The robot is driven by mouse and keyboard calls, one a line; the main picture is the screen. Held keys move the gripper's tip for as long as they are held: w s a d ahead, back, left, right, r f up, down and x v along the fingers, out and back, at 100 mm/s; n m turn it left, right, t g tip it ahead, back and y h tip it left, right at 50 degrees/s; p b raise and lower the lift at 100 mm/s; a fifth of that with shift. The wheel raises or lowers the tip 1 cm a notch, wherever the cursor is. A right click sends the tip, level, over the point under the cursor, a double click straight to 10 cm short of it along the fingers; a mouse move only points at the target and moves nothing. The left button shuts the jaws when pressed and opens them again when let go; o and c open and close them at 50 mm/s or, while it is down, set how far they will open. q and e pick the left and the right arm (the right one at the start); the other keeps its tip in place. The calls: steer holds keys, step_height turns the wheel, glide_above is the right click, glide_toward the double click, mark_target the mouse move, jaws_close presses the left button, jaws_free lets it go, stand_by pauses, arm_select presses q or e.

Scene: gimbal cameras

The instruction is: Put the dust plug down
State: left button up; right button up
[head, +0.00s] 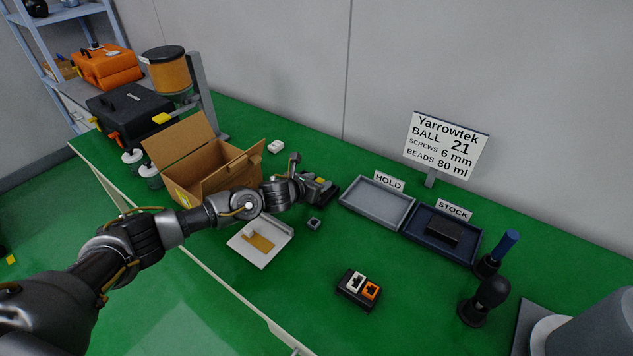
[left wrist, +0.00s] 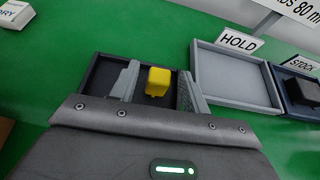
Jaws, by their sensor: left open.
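The yellow dust plug (left wrist: 158,80) sits between the two fingers of my left gripper (left wrist: 159,72) in the left wrist view. A gap shows between the plug and the fingers, so the gripper is open around it. A dark shallow tray (left wrist: 103,72) lies under the fingers and plug. Whether the plug touches its floor is hard to tell. My right gripper is not in view.
The grey HOLD tray (head: 366,222) is empty; the blue STOCK tray (head: 416,243) holds a black block. A small grey block (head: 313,223), a white tray (head: 264,262) and an open carton (head: 181,190) are nearby. A black holder (head: 346,291) carries white and orange sockets.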

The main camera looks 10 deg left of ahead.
arm_select(q)
steer(key=b+v, duration=0.1)
steer(key=v, duration=1.1)
steer(key=shift+d, duration=0.1)
